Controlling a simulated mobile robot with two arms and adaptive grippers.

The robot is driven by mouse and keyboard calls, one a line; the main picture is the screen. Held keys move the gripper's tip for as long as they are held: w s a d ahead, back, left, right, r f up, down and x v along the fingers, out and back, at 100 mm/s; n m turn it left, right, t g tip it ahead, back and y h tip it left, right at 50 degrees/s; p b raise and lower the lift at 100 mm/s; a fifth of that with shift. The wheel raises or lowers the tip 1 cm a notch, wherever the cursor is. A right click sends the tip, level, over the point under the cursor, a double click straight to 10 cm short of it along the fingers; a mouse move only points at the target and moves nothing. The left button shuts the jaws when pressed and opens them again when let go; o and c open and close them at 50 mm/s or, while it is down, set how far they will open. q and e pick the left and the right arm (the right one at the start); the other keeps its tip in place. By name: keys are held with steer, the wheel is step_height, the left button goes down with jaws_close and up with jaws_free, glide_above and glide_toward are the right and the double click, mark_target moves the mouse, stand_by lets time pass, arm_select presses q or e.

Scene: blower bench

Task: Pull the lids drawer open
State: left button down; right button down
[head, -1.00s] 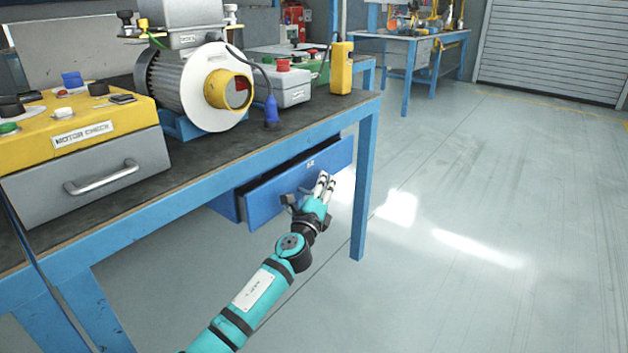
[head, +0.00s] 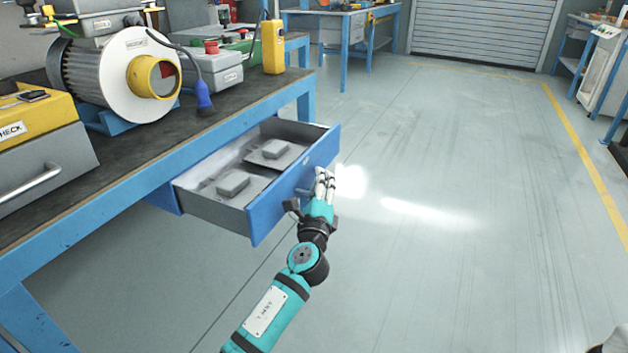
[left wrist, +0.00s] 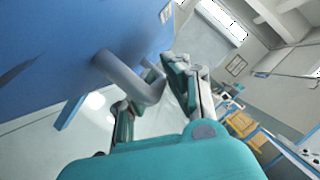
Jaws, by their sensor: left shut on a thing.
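The lids drawer (head: 291,188) has a blue front and grey inner walls. In the head view it stands well out from under the bench, with grey lids (head: 233,183) lying inside. My left gripper (head: 312,190) is at the outer face of the drawer front. In the left wrist view the blue front (left wrist: 75,45) fills the upper left, and my left gripper (left wrist: 152,88) is shut around its grey bar handle (left wrist: 127,75). In the head view the fingers mostly hide the handle.
The blue-framed bench (head: 165,148) carries a motor (head: 100,75), a yellow control box (head: 35,125) and a yellow pendant (head: 273,46). Open grey floor (head: 440,190) lies to the right of the drawer. Another bench (head: 345,22) stands farther back.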

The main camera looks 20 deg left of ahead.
arm_select(q)
steer(key=shift+f, duration=0.1)
steer(key=c, duration=1.5)
jaws_free()
steer(key=shift+o, duration=0.6)
steer(key=shift+s, duration=0.1)
steer(key=v, duration=1.1)
steer(key=shift+s, duration=0.4)
steer(key=shift+d, duration=0.1)
